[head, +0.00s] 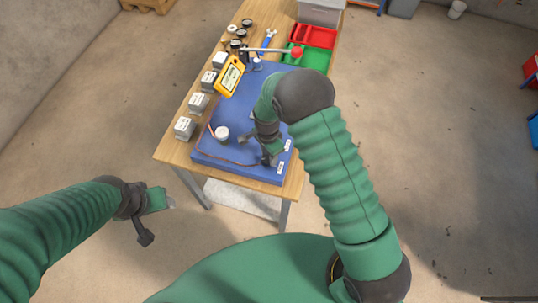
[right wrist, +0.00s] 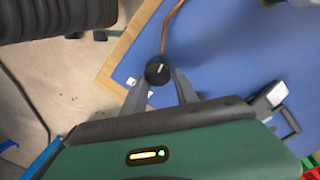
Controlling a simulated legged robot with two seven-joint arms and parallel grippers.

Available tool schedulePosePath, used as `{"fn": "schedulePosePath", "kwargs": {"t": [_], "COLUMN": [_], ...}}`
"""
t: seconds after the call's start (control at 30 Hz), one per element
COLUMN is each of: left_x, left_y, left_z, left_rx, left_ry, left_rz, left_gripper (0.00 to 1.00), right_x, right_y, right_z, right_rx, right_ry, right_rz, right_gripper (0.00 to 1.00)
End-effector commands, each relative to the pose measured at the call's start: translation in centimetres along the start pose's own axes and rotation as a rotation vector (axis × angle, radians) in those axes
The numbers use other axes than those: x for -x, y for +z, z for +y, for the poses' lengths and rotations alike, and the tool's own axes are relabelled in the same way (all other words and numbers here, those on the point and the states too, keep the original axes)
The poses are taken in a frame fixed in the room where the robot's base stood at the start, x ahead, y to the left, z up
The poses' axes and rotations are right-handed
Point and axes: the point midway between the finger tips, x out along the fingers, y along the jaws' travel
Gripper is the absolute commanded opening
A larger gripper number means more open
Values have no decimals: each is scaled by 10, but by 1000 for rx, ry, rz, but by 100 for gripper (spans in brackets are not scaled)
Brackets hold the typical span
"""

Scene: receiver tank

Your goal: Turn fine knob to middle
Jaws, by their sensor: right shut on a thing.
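A black round knob (right wrist: 158,71) with a white pointer line shows in the right wrist view on the blue panel (right wrist: 225,50). The pointer line leans slightly right of straight up in that view. My right gripper (right wrist: 160,84) has its two grey fingers on either side of the knob, shut on it. In the head view my right gripper (head: 268,155) is low over the near right part of the blue panel (head: 215,170) and hides the knob. My left gripper (head: 158,218) hangs off the table at lower left, fingers apart and empty.
The panel lies on a wooden table (head: 174,150). A white-topped round part (head: 222,132), a yellow meter (head: 230,76) and several grey boxes (head: 198,104) stand to the left. A red-tipped lever (head: 296,52), red tray (head: 313,36) and green tray (head: 312,57) are farther back.

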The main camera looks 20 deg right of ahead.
Motion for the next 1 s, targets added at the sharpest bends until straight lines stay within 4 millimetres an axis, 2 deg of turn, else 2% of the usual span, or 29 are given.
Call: {"fn": "schedulePosePath", "kwargs": {"t": [0.03,0.1,0.13,0.67,1.0], "left_x": [0,0,0,0,-4], "left_y": [0,0,0,0,1], "left_z": [0,0,0,0,0], "left_rx": [1,1,1,1,1], "left_ry": [0,0,0,0,0], "left_rz": [0,0,0,0,0], "left_gripper": [56,56,56,56,56], "right_x": [-1,-1,-1,-1,-1], "right_y": [6,7,7,4,2], "right_z": [1,1,1,1,0], "right_rx": [4,5,5,28,211], "right_ry": [6,5,5,1,-1], "right_rz": [-5,-7,-8,-10,-1], "right_gripper": [10,0,0,0,0]}}
